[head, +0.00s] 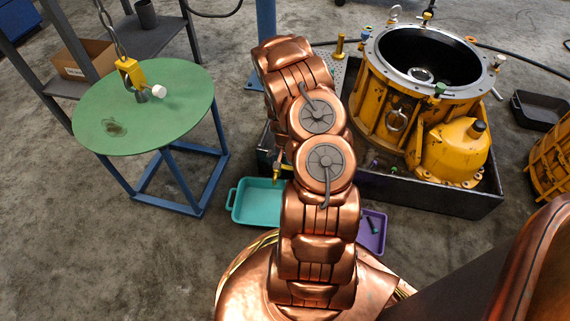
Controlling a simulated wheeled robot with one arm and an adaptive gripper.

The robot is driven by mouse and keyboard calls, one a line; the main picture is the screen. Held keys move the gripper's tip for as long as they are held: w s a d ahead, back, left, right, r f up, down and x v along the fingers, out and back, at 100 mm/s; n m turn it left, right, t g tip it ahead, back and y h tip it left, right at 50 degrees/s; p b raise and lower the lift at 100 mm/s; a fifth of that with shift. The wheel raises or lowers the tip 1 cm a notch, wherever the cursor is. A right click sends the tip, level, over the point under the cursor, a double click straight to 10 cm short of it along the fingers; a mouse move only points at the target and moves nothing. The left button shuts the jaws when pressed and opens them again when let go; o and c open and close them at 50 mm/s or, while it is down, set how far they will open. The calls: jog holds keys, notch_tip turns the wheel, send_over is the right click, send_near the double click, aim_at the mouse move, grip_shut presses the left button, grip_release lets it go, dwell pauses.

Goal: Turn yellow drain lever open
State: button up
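The yellow transmission housing (375,102) stands upright in a black tray (430,198) right of centre. A small yellow piece (267,181), which looks like the drain lever, shows at the tray's left side, just left of my copper arm. A small brass fitting (278,162) is just above it. The lever is small and partly hidden by my arm, so I cannot tell its exact angle. My arm rises through the middle of the view and bends away at the top. My gripper does not show; the arm covers that area.
A teal tray (238,207) sits on the floor below the lever, and a purple tray (383,240) lies right of my arm. A green round table (180,105) with a yellow hook block (131,74) stands left. A blue post (266,18) rises behind my arm.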

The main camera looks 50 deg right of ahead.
jog(key=shift+s, duration=0.1)
jog(key=c, duration=1.6)
